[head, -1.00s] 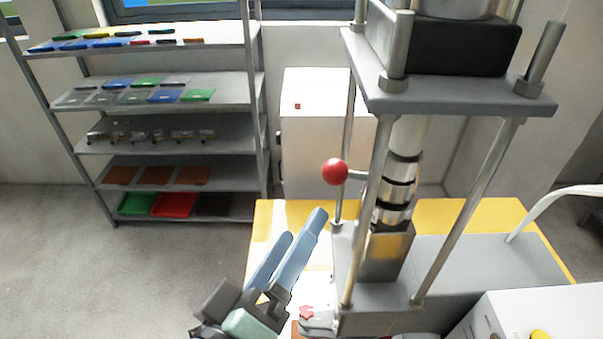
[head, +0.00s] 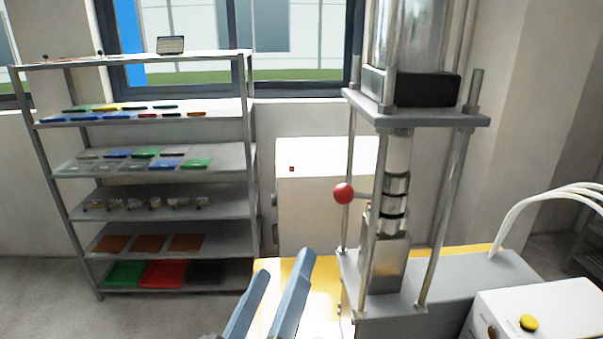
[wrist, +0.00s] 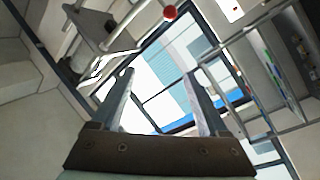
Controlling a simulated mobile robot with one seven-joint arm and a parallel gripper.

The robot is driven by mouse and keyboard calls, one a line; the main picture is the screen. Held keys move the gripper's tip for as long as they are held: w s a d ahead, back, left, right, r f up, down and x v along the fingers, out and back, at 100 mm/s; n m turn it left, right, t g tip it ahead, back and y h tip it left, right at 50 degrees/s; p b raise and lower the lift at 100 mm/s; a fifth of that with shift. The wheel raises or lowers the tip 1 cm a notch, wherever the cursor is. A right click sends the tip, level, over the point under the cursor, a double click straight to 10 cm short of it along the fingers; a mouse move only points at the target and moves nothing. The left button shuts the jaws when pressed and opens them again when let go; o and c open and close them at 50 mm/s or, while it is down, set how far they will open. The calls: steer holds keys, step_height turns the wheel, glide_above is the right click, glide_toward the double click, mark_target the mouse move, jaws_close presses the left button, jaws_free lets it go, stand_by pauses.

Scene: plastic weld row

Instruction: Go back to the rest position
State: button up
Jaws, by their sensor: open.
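My gripper (head: 276,299) is at the bottom middle of the head view, its two blue-grey fingers pointing up, apart and with nothing between them. It stands in front of the yellow-topped table and left of the press. In the wrist view my gripper (wrist: 165,95) also shows open and empty, with the window behind its fingers. The rest of the arm is below the head view's lower edge.
A press (head: 415,118) with a red ball-ended lever (head: 343,193) stands close on the right, on the yellow table (head: 263,286). A white box with a yellow button (head: 528,322) is at lower right. A shelf rack (head: 150,152) and a white cabinet (head: 318,205) stand behind.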

steer(key=s+d+r+m+t+y+b, duration=0.1)
steer(key=r+t+b, duration=0.3)
steer(key=r, duration=0.4)
steer(key=s+d+r+m+t+y+b, duration=0.1)
steer(key=r+m+t+y+b, duration=0.3)
steer(key=r, duration=0.4)
steer(key=shift+s+d+r+t+b, duration=0.3)
steer(key=shift+s+d+t+b, duration=0.1)
steer(key=shift+s+b, duration=0.25)
